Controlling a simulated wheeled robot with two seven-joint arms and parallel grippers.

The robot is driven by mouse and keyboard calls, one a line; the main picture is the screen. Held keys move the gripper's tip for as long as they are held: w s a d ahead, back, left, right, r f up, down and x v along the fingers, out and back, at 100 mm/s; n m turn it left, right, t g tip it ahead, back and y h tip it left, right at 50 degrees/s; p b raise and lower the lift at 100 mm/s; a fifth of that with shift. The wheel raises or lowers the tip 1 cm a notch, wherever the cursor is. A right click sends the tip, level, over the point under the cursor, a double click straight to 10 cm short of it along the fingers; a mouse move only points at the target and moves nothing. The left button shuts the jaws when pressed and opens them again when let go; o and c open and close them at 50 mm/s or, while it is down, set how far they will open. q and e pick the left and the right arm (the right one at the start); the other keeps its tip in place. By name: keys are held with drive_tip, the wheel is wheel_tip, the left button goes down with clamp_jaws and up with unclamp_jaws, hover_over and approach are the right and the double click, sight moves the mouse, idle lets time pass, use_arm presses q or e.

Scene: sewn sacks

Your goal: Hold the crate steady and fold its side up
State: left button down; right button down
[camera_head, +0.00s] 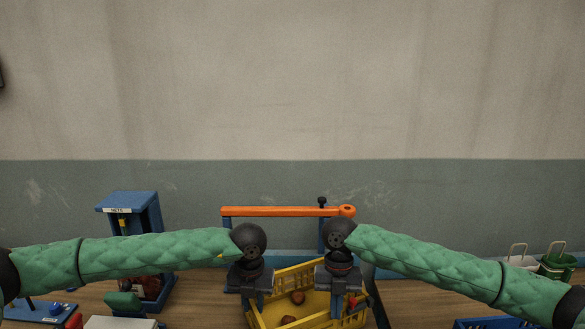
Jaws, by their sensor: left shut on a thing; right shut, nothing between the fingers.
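The yellow crate (297,274) stands on the wooden table at the bottom middle, with its lower part cut off by the picture's edge. A few round brown things lie inside it. My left gripper (254,305) points down at the crate's left wall and is shut on it. My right gripper (337,306) points down at the crate's right side, shut with nothing between its fingers. The grippers and wrists hide parts of both side walls, so I cannot tell how far each side is folded.
An orange bar (280,211) on blue posts stands behind the crate. A blue stand (130,205) is at the left, above a white box (120,322). A green bucket (557,262) and a blue crate (494,322) are at the right. Some table around the yellow crate is bare.

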wheel_tip(320, 180, up, 6)
drive_tip(key=shift+f, duration=0.1)
idle(0.5)
